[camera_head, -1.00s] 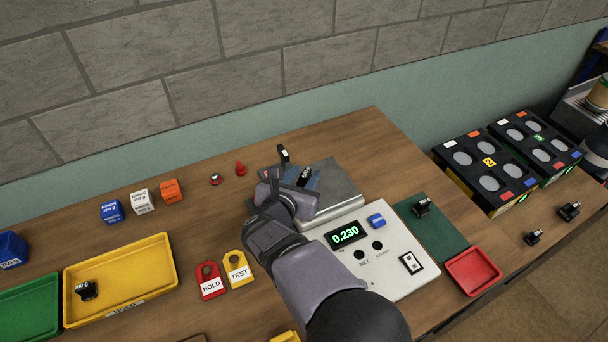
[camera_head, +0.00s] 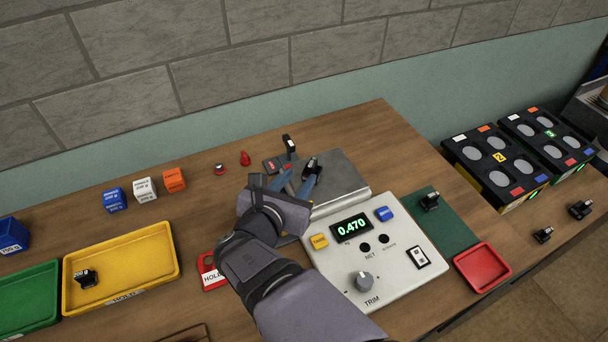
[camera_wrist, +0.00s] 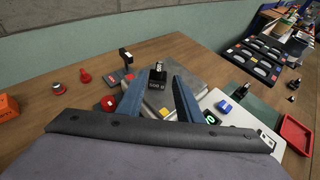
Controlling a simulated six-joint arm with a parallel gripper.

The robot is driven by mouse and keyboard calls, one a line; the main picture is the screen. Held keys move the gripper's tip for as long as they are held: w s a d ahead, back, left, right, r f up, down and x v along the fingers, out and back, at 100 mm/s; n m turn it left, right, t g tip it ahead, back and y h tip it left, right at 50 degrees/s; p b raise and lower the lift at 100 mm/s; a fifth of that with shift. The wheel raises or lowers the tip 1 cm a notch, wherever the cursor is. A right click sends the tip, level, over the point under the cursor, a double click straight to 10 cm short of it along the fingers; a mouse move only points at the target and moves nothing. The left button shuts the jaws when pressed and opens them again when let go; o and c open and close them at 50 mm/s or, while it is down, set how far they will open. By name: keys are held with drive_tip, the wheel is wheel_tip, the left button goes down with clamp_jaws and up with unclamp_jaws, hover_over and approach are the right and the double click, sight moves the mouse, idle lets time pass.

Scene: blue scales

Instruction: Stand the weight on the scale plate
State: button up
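A small black weight with a top knob (camera_head: 309,166) stands upright on the grey metal scale plate (camera_head: 348,178), near its left back part. In the wrist view the weight (camera_wrist: 157,80) shows a pale label on its front, and the plate (camera_wrist: 198,74) spreads around it. My gripper (camera_head: 292,177) has its two blue fingers apart. In the wrist view the gripper (camera_wrist: 157,82) points at the weight, with a fingertip to either side and visible gaps. The scale display (camera_head: 351,227) reads 0.470.
A black upright piece (camera_head: 289,146) stands just behind and left of the plate. Red knobs (camera_head: 245,158) lie further left. The scale's white panel (camera_head: 375,265) is in front, with a green mat (camera_head: 441,225) and red tray (camera_head: 482,268) at right. A yellow tray (camera_head: 140,255) is left.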

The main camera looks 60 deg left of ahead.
drive_tip(key=shift+v, duration=1.6)
drive_tip(key=shift+w, duration=0.15)
drive_tip(key=w+d+f+m+h, duration=0.3)
drive_tip(key=w+d+m+h, duration=0.3)
drive_tip(key=w+d, duration=0.6)
drive_tip(key=w+d+f+m+h, duration=0.35)
drive_tip(key=w+d+m, duration=0.45)
drive_tip(key=w+d, duration=0.35)
drive_tip(key=w+d+f+m+g+h, duration=0.1)
drive_tip(key=w+d+m+g+h, duration=0.1)
drive_tip(key=d+m, duration=0.5)
drive_tip(key=w+d+f+m+g+h, duration=0.1)
drive_tip(key=w+d+m+g, duration=0.15)
drive_tip(key=d, duration=0.75)
drive_tip(key=s+d+f+m+g+y, duration=0.1)
drive_tip(key=s+d+f+m+g, duration=0.1)
drive_tip(key=s+d+m, duration=0.3)
drive_tip(key=s+d+f+m+g+y, duration=0.1)
drive_tip(key=s+d+m, duration=0.5)
drive_tip(key=d+m, duration=0.6)
drive_tip(key=m+g+y, duration=0.1)
drive_tip(key=m+g, duration=0.1)
drive_tip(key=m, duration=0.2)
drive_tip(key=shift+s+d+f, duration=0.3)
drive_tip(key=shift+d+f, duration=0.05)
drive_tip(key=shift+d, duration=0.05)
